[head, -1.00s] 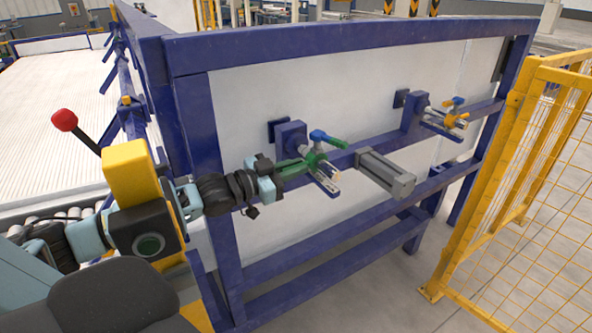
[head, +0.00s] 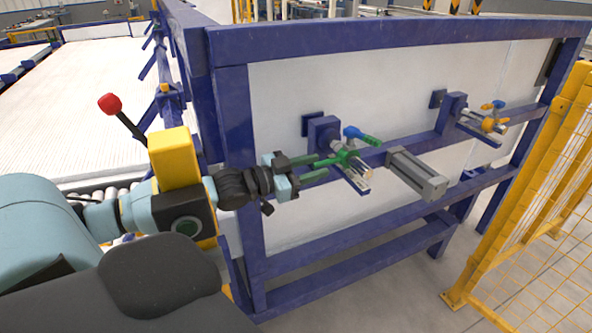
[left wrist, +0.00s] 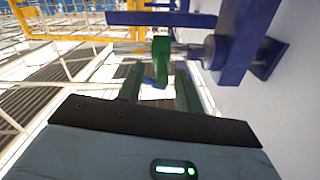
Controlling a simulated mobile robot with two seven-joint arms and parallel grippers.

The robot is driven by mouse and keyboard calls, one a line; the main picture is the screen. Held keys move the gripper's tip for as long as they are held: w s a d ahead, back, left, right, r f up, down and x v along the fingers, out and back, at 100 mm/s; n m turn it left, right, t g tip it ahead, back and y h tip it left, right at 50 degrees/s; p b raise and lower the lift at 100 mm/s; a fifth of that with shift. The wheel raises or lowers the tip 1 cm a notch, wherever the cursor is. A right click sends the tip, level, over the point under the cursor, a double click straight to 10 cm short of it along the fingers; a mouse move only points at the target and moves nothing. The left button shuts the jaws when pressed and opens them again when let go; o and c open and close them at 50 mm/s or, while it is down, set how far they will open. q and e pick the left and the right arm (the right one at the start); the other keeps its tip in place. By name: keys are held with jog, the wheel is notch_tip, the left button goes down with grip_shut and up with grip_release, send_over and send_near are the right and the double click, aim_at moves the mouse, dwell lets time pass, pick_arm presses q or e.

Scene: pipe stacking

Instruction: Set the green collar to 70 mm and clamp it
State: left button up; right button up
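The green collar (head: 344,158) sits on a pale rod above a scale bar (head: 356,182) that sticks out from a blue bracket (head: 322,134). A lever (head: 360,136), blue with a green end, stands at the collar. My left gripper (head: 322,168) is just left of the collar, its two green fingers apart. In the left wrist view, a green part (left wrist: 161,58) shows ahead between the spread fingers (left wrist: 160,85), with gaps on both sides. I cannot tell whether it is the collar or the lever's end. The scale marks are too small to read. My right gripper is out of view.
A grey box-shaped cylinder (head: 416,172) juts from the blue frame right of the collar. A second bracket with an orange collar (head: 490,125) stands farther right. A yellow mesh fence (head: 530,200) closes off the right side.

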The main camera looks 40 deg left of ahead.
pick_arm(q)
jog(key=shift+p+v, duration=0.45)
jog(key=shift+v, duration=1.6)
